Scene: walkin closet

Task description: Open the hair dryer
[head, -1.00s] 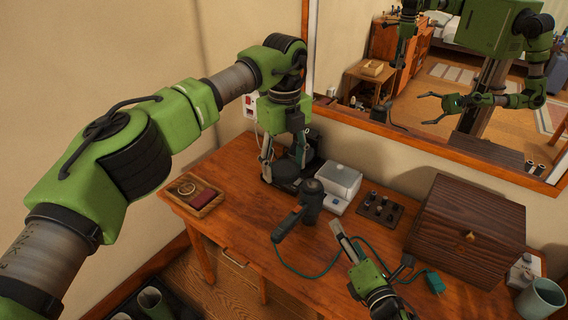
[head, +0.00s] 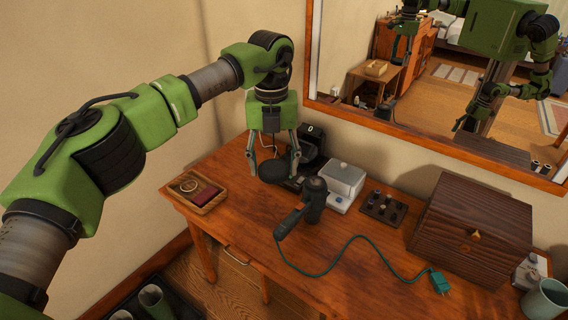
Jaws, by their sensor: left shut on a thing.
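The hair dryer (head: 313,204) is dark, with a thick body and a handle pointing to the lower left. It lies on the wooden table. Its green cord curves right to a green plug (head: 440,282) lying loose on the table. My left gripper (head: 272,168) points down behind and left of the dryer, apart from it. Its fingers are shut on a dark round object (head: 274,180) low over the table; I cannot tell what it is. My right gripper is out of direct view.
A wooden tray (head: 180,197) is at the left of the table (head: 235,205). A black stand (head: 312,145), a white-grey box (head: 344,184), a dark rack (head: 382,207), a wooden chest (head: 465,262) and a mug (head: 545,302) stand along the back and right. A mirror hangs behind.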

